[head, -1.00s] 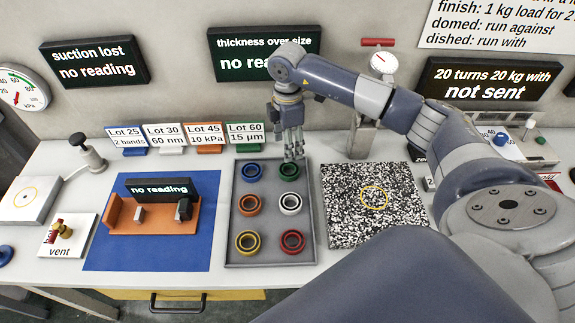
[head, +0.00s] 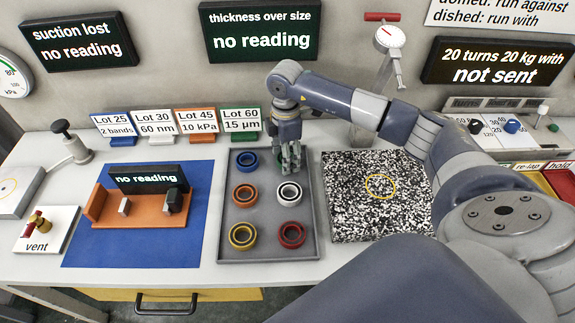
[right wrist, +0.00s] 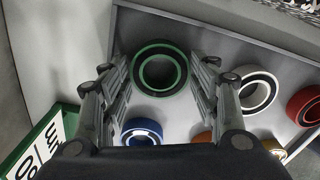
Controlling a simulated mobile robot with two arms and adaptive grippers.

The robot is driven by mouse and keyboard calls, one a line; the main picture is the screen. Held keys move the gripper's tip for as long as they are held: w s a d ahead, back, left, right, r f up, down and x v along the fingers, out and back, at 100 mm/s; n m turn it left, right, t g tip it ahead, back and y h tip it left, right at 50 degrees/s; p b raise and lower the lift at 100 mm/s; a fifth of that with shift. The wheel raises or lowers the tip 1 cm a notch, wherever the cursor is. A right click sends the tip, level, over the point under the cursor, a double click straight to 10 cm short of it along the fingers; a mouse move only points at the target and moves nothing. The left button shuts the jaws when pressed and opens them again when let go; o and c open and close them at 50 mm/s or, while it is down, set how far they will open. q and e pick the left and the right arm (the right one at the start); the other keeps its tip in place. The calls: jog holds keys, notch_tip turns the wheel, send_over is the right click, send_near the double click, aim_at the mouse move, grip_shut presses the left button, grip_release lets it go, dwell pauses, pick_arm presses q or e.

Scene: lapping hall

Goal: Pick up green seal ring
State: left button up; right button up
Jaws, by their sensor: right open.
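The green seal ring (right wrist: 163,46) lies flat in the grey tray (head: 266,215). In the right wrist view it sits between the two spread fingers of my right gripper (right wrist: 160,66), towards their tips, with nothing gripped. In the head view the right gripper (head: 291,168) points down over the back right place of the tray and hides most of the green ring. I cannot tell exactly how high the fingertips are above the tray floor. My left gripper is not in view.
Also in the tray are a blue ring (head: 246,169), an orange ring (head: 244,203), a white ring (head: 289,203), a yellow ring (head: 242,246) and a red ring (head: 291,244). A speckled plate (head: 350,215) lies to the right; lot signs (head: 240,121) stand behind.

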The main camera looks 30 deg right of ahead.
jog(key=c, duration=0.7)
jog(key=shift+c, duration=0.2)
